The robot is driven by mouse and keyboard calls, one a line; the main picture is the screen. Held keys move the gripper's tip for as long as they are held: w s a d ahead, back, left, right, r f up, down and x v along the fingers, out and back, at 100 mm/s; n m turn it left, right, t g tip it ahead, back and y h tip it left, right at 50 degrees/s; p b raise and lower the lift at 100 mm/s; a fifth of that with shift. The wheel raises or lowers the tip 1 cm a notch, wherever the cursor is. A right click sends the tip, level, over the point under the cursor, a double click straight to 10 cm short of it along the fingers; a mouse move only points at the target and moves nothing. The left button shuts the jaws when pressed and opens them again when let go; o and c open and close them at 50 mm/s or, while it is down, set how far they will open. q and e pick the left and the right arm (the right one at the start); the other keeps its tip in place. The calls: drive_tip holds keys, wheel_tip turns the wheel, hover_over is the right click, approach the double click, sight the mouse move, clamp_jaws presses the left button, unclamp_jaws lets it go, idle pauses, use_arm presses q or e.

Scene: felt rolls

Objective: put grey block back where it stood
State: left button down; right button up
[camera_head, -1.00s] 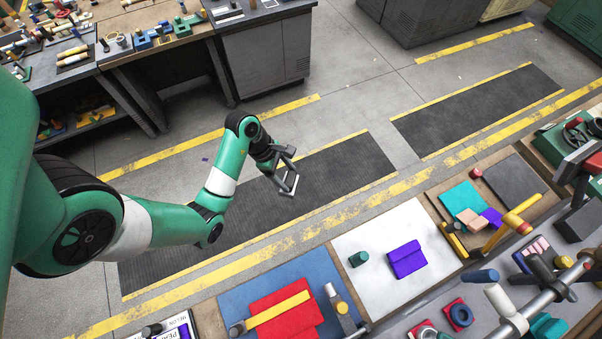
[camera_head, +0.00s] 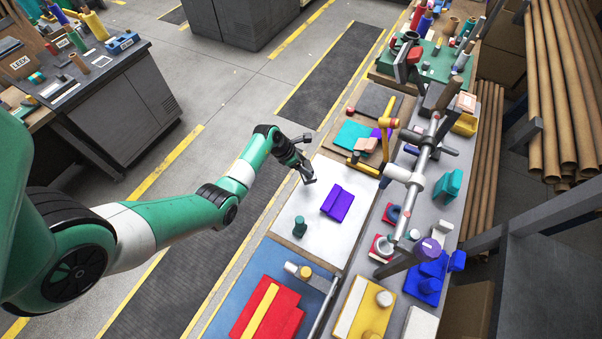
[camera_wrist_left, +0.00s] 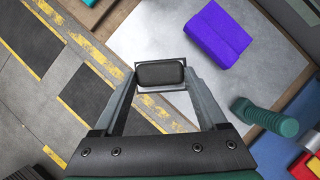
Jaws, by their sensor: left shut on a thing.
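My left gripper (camera_head: 309,178) reaches in from the left, above the far left part of the white board (camera_head: 280,218). In the left wrist view, the left gripper (camera_wrist_left: 160,78) is shut on a small dark grey block (camera_wrist_left: 160,73) with rounded corners. The block is held between the fingertips, clear of the board. In the head view I cannot make out the block apart from the gripper. Where it stood before is not shown. My right gripper is not in view.
A purple folded felt piece (camera_head: 337,203) and a teal peg (camera_head: 300,226) sit on the white board. A blue mat (camera_head: 240,290) with red felt (camera_head: 262,318) lies nearer. A metal rail (camera_head: 412,185) and several fittings stand to the right. Much of the white board is bare.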

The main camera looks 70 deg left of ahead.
use_arm(q)
drive_tip(key=shift+w+a+r, duration=0.4)
drive_tip(key=shift+a, duration=0.05)
drive_tip(key=shift+a+r, duration=0.1)
drive_tip(key=shift+a, duration=0.15)
drive_tip(key=shift+s, duration=0.1)
drive_tip(key=shift+d+r+p, duration=0.1)
drive_tip(key=shift+r+p, duration=0.05)
drive_tip(key=shift+p, duration=0.15)
wheel_tip(320, 180, down, 6)
drive_tip(key=b, duration=0.4)
drive_tip(key=shift+b, duration=0.4)
drive_tip(key=shift+f+b, duration=0.45)
drive_tip(key=shift+f, duration=0.25)
unclamp_jaws()
